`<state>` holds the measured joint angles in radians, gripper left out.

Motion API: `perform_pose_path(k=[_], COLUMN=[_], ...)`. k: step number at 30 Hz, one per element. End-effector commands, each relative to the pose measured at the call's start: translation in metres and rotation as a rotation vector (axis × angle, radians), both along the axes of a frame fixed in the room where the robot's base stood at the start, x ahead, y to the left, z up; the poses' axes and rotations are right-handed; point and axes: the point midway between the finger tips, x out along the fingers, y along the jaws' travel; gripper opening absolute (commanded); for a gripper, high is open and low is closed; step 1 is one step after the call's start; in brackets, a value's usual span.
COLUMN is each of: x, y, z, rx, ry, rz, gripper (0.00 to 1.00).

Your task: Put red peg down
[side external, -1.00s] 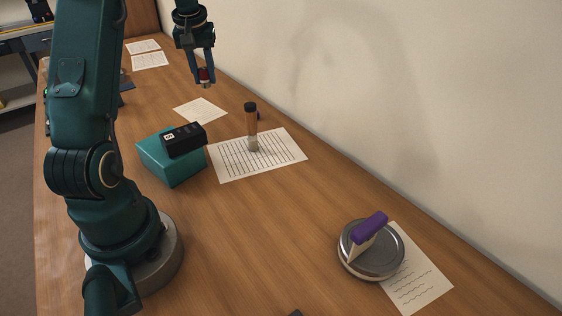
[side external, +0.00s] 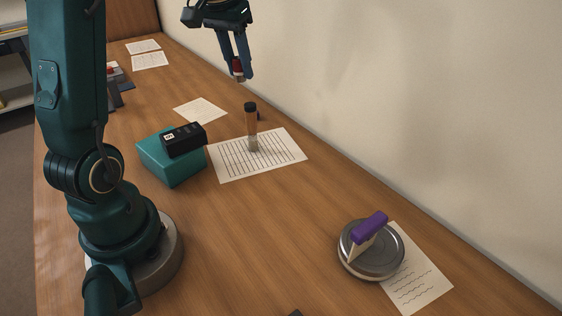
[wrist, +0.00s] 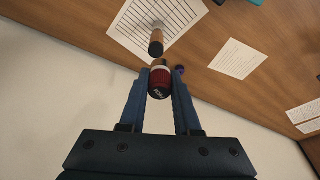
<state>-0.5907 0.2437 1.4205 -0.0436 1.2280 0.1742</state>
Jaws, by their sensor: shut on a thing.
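The red peg (side external: 238,66) is held between the fingertips of my gripper (side external: 239,72), high above the table in the side view. In the wrist view the red peg (wrist: 160,80) has a dark red body with a light band at its far end, and sits between both blue fingers of my gripper (wrist: 160,84). My gripper is shut on it. The part of the peg covered by the fingers is hidden.
A brown tube with a black cap (side external: 251,128) stands upright on a lined sheet (side external: 285,158). Left of it is a teal block (side external: 172,168) with a black device (side external: 184,139) on top. A round metal tin (side external: 372,262) bears a purple-handled tool (side external: 368,229).

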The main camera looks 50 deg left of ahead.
Motion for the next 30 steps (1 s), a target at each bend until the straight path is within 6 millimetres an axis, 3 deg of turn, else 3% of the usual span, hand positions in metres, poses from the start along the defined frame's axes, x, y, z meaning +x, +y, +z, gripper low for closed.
perform_pose_path(k=[1, 6, 12, 22, 30], x=[-0.003, -0.026, -0.068, -0.122, -0.120], y=[-0.025, -0.102, -0.167, -0.215, -0.213], z=[0.003, 0.003, -0.005, -0.021, -0.058], rx=[0.001, -0.002, -0.001, -0.001, -0.006], ry=[-0.002, -0.005, -0.010, -0.023, -0.014], rz=[-0.092, -0.421, -0.756, -1.081, -1.068], gripper=[0.00, 0.00, 0.00, 0.00, 0.00])
